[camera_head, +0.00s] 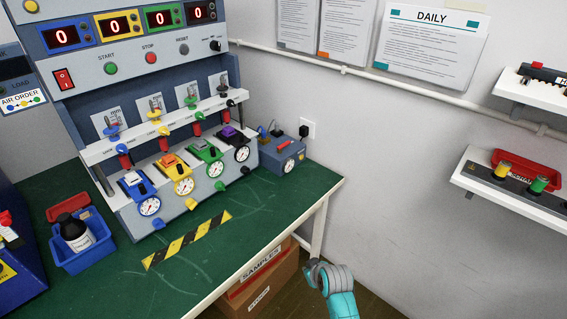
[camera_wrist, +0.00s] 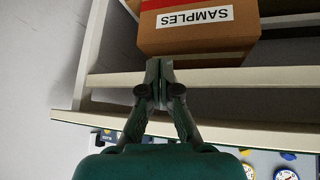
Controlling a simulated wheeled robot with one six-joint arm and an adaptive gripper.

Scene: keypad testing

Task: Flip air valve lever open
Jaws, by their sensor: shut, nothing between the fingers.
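A small blue unit (camera_head: 281,158) stands on the green bench at its back right corner, against the wall. A red lever-like handle (camera_head: 284,145) shows on its top, with a round gauge on its front; I take this for the air valve lever, but it is too small to tell its exact position. My gripper (camera_wrist: 160,73) is shut and empty in the wrist view, beside the bench edge and apart from the lever. In the head view my arm shows at the bottom, right of the bench, well below and right of the blue unit. The lever is not clear in the wrist view.
A test rack with several coloured valves and gauges (camera_head: 150,206) stands left of the blue unit. A cardboard box labelled SAMPLES (camera_head: 262,270) sits under the bench (camera_head: 110,285); it also shows in the wrist view (camera_wrist: 200,40). A wall shelf (camera_head: 515,205) is at right.

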